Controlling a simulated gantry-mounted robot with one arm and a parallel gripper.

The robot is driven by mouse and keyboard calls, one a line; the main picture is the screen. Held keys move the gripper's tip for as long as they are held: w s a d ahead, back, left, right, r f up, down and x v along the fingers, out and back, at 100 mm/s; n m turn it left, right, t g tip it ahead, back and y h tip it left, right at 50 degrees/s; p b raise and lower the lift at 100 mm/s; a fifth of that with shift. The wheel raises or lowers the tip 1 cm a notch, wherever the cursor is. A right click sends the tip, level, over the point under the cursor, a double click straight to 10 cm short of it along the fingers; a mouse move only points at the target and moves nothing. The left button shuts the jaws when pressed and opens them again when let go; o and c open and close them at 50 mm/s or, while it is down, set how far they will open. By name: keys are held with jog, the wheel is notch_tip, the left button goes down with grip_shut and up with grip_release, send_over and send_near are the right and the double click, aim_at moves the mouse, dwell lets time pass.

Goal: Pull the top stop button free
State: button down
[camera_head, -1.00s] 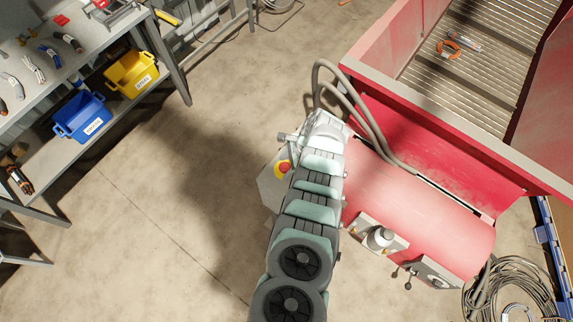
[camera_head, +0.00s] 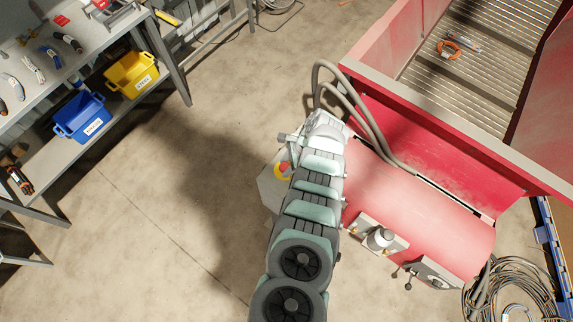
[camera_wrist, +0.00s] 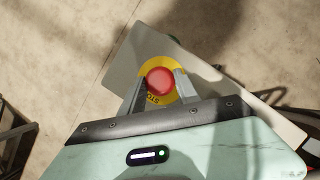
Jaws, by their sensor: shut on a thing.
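The stop button (camera_wrist: 160,81) is a red round mushroom head on a yellow disc (camera_wrist: 149,64) with dark lettering. It sits on a grey plate or box face (camera_wrist: 122,66). In the wrist view my gripper (camera_wrist: 160,82) has one finger on each side of the red head and is shut on it. In the head view a little of the red button (camera_head: 285,167) and its yellow disc (camera_head: 278,171) show beside my arm, which hides the rest.
The red machine (camera_head: 410,205) with hoses (camera_head: 352,95) stands right of my arm. A workbench (camera_head: 60,60) is at the upper left, with blue (camera_head: 80,116) and yellow (camera_head: 131,74) bins on its lower shelf. The concrete floor between is clear.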

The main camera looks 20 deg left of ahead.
jog(key=shift+r+p, duration=0.95)
jog(key=shift+f, duration=0.1)
jog(key=c, duration=0.9)
grip_release()
